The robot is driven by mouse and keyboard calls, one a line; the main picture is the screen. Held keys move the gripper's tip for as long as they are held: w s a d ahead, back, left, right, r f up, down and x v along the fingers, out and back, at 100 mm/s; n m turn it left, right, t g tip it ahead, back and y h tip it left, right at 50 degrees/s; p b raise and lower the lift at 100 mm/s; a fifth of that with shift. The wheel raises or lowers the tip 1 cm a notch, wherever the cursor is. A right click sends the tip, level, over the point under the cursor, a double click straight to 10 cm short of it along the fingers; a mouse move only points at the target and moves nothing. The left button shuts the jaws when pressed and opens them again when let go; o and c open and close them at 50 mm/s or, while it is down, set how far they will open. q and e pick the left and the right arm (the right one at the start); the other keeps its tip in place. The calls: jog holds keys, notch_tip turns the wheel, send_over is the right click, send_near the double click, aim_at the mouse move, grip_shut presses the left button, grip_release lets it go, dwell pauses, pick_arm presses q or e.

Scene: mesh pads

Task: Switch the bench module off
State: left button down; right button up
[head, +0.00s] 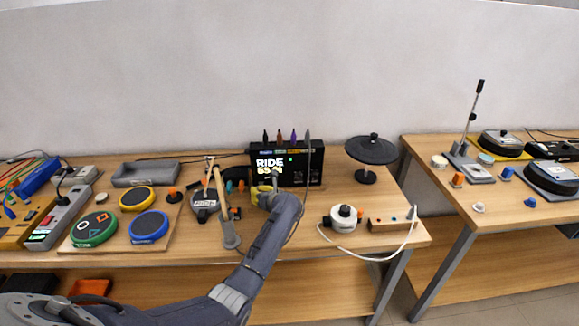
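The bench module (315,170) is a black box at the back middle of the wooden table, against the wall side. Its lit front reads "RIDE" with a second line of bright characters, and a small green light shows on it. Several coloured pointed pieces stand along its top. My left gripper (264,190) is at the module's lower left front, under the lit text. My wrist hides part of that front, and I cannot tell whether the fingers touch it. The fingers are too small and covered to tell open from shut. My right gripper is out of view.
A wooden stand (226,215) is left of my forearm. Round pads in green (93,229), blue (149,226) and yellow (137,198) lie further left. A black disc on a stand (371,150) is right of the module. A white round device (343,217) with a cable is in front.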

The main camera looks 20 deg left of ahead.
aim_at(259, 211)
pick_arm(q)
jog(key=shift+w+a, duration=0.15)
jog(key=shift+w, duration=0.15)
dwell(0.5)
jog(key=shift+s, duration=0.15)
jog(key=shift+s+d, duration=0.4)
jog(key=shift+s, duration=0.2)
dwell(0.3)
jog(key=shift+s+d, duration=0.5)
jog(key=shift+s, duration=0.35)
jog(key=shift+s+d, duration=0.45)
jog(key=shift+s, duration=0.45)
jog(key=shift+s+d, duration=0.5)
jog(key=shift+s, duration=0.35)
dwell(0.3)
